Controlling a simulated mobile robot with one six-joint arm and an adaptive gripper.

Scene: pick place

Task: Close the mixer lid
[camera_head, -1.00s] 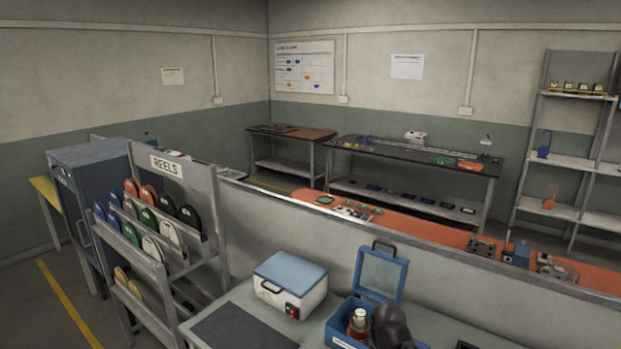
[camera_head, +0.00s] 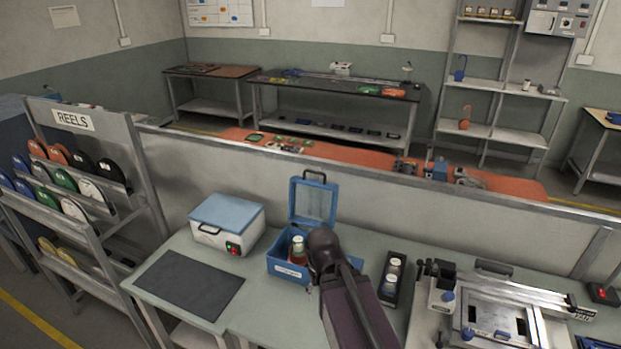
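The mixer appears to be the small blue box (camera_head: 283,268) on the bench, with a white label on its front. Its blue lid (camera_head: 314,201) stands open and upright at the back, with a dark handle on top. A jar with a red-brown lower part and pale cap (camera_head: 298,249) stands inside the box. My dark arm reaches up from the bottom edge and overlaps the right side of the box in the picture. I cannot tell whether the arm touches the box.
A white box with a blue top and red switch (camera_head: 227,224) stands left of it. A dark mat (camera_head: 188,284) lies in front. A black tray with round items (camera_head: 391,279) and a metal fixture (camera_head: 497,310) stand to the right. A low partition (camera_head: 240,180) runs behind the bench.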

